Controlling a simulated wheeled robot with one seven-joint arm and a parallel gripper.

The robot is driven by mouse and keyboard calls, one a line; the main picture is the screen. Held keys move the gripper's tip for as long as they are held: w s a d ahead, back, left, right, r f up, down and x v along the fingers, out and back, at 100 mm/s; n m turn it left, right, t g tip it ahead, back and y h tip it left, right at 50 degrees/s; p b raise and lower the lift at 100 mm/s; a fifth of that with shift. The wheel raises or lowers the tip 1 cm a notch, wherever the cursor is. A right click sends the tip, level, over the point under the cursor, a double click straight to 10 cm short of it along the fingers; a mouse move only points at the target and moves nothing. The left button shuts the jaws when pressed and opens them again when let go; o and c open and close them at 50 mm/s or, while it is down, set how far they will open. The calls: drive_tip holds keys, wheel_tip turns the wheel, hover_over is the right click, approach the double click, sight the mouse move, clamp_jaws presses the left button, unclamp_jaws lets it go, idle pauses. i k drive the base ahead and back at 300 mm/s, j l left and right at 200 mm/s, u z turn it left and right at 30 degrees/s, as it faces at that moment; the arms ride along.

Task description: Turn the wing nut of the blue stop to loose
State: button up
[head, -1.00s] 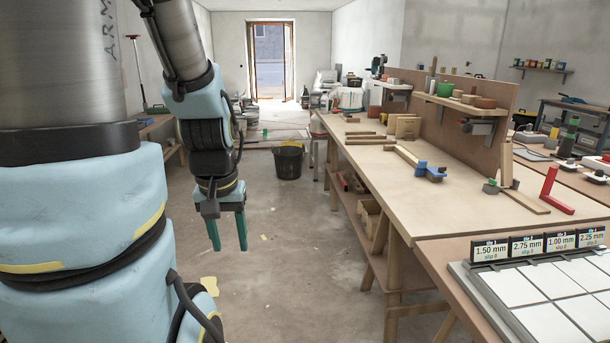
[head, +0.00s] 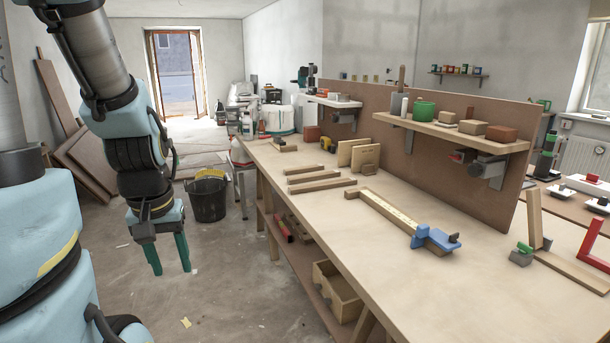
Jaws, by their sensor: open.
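The blue stop (head: 434,240) sits on the near end of a wooden rule bar (head: 391,214) lying on the workbench. A small dark knob-like part, perhaps the wing nut (head: 454,238), shows at its right end; its setting is too small to tell. My gripper (head: 172,262) hangs at the left with its two green fingers apart, pointing down and empty. It is over the floor, left of the bench and well apart from the blue stop.
The workbench (head: 300,215) has bare room left of the blue stop. Wooden strips (head: 322,184) lie further back. A grey block with a green top (head: 523,255) and a red angle piece (head: 597,245) are at right. A shelf (head: 450,131) overhangs the back. A black bucket (head: 208,200) stands on the floor.

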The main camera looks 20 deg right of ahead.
sight(452, 238)
drive_tip(key=i+j+z, duration=0.1)
drive_tip(key=i, duration=0.6)
drive_tip(key=i+j+z, duration=0.15)
drive_tip(key=i, duration=0.5)
